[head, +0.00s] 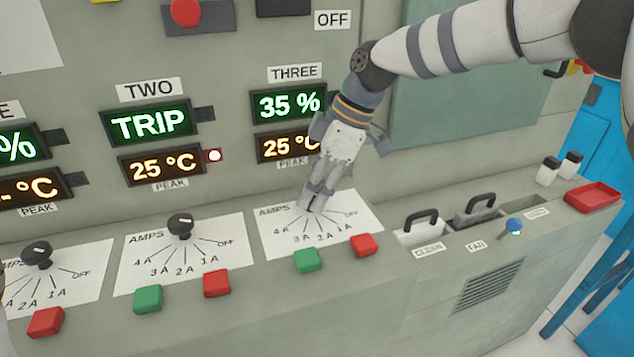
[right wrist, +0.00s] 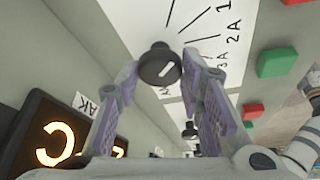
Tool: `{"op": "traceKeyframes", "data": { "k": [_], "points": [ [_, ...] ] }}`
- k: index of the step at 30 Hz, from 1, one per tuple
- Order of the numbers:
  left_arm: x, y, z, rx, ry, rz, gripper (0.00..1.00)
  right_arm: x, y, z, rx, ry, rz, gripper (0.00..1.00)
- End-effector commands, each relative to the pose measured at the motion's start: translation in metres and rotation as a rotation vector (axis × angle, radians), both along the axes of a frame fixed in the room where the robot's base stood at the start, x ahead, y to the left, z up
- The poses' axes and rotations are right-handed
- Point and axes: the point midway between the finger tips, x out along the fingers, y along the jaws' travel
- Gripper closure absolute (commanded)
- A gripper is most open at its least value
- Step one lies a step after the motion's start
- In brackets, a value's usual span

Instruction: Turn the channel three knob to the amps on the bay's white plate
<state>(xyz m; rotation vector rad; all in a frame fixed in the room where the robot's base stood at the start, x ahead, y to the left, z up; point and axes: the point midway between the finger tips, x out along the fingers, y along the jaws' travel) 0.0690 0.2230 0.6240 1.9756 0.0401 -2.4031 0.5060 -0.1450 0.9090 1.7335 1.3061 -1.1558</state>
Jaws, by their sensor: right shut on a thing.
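The channel three dial plate (head: 335,240) is white, marked AMPS, with 4A, 3A, 2A, 1A and OFF around the knob. My right gripper (head: 312,204) reaches down over it and hides the knob in the head view. The right wrist view shows the black knob (right wrist: 160,66) between the fingertips of my right gripper (right wrist: 161,72), which is shut on it. A short white line shows on the knob's top; I cannot tell which mark it faces. Above, channel three's displays (head: 290,104) read 35 % and 25 °C.
Green (head: 307,260) and red (head: 363,245) buttons sit just in front of the dial. Channel two's knob (head: 180,224) stands to the left; its display (head: 150,123) reads TRIP. Handled blocks (head: 422,226) and a red tray (head: 592,197) are right. A white sheet (head: 30,30) is cut off top left.

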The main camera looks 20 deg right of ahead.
Motion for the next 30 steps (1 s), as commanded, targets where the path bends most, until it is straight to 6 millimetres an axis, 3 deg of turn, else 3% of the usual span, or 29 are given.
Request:
{"op": "traceKeyframes", "data": {
  "k": [1, 9, 30],
  "points": [
    [0.008, 0.0, 0.007, 0.0, -0.028, 0.0, 0.69, -0.002, 0.0, 0.008, -0.005, -0.009, -0.039, 0.93],
    [0.018, 0.0, 0.017, 0.0, -0.069, 0.001, 0.69, -0.003, 0.001, 0.003, -0.004, -0.003, -0.296, 0.93],
    [0.019, 0.0, 0.017, 0.0, -0.071, 0.001, 0.69, -0.004, 0.003, -0.001, -0.003, -0.002, -0.945, 0.93]
  ]
}}
